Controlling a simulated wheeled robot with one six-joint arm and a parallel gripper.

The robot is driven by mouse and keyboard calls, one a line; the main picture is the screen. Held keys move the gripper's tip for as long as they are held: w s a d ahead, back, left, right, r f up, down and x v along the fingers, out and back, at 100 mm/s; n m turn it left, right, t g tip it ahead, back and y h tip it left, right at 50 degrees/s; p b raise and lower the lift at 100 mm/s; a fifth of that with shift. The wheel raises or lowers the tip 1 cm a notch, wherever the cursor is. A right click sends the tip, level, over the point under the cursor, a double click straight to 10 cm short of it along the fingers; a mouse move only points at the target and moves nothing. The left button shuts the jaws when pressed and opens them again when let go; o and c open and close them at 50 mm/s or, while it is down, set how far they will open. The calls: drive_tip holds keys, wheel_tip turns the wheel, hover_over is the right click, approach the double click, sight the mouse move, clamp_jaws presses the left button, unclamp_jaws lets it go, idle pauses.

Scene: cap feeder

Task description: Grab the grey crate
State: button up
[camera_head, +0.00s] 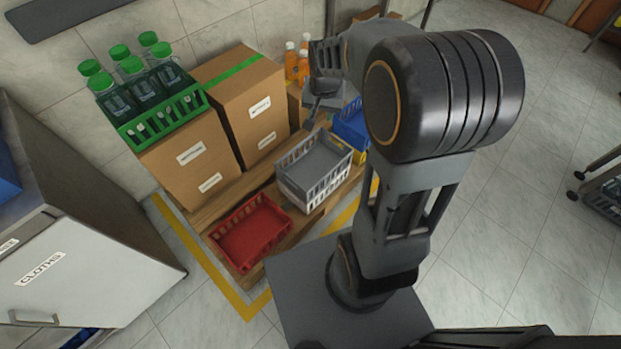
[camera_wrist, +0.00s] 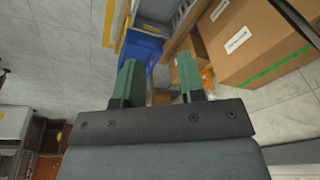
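The grey crate (camera_head: 316,158) is an open basket with slotted walls. It is stacked on a white crate (camera_head: 315,194) on the wooden pallet. A pale slotted crate edge also shows at the top of the wrist view; I cannot tell if it is the grey one. My gripper (camera_head: 317,100) is above and beyond the grey crate in the head view, apart from it. In the wrist view, my gripper (camera_wrist: 158,82) has its two green fingers spread with nothing between them.
A red crate (camera_head: 250,232) lies on the pallet (camera_head: 212,238) at left. Cardboard boxes (camera_head: 187,155) carry a green crate of bottles (camera_head: 163,117). A blue crate (camera_head: 352,126) and orange bottles (camera_head: 292,64) are behind. A white cabinet (camera_head: 90,275) stands at left.

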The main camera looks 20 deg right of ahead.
drive_tip(key=w+d+f+m+b, duration=0.2)
drive_tip(key=d+f+b, duration=0.1)
drive_tip(key=f, duration=1.1)
drive_tip(key=w+d+f+m+g+b, duration=0.1)
drive_tip(key=f+b, duration=0.5)
drive_tip(key=f, duration=0.7)
drive_tip(key=w+d+f+m+g+b, duration=0.1)
drive_tip(key=w+d+f+m+b, duration=0.3)
drive_tip(key=f, duration=1)
drive_tip(key=shift+w+d+f, duration=0.15)
drive_tip(key=shift+w+d, duration=0.25)
drive_tip(key=shift+d, duration=0.15)
drive_tip(key=shift+w+d+f, duration=0.15)
drive_tip(key=shift+w+d, duration=0.2)
drive_tip(key=shift+d, duration=0.15)
drive_tip(key=shift+s+a+f+b, duration=0.1)
drive_tip(key=shift+f+b, duration=0.65)
drive_tip(key=shift+f, duration=0.85)
drive_tip(key=shift+s+f+b, duration=0.1)
drive_tip(key=shift+f+b, duration=0.6)
drive_tip(key=shift+f, duration=0.9)
clamp_jaws()
drive_tip(key=shift+w+r, duration=0.1)
drive_tip(key=shift+r, duration=0.05)
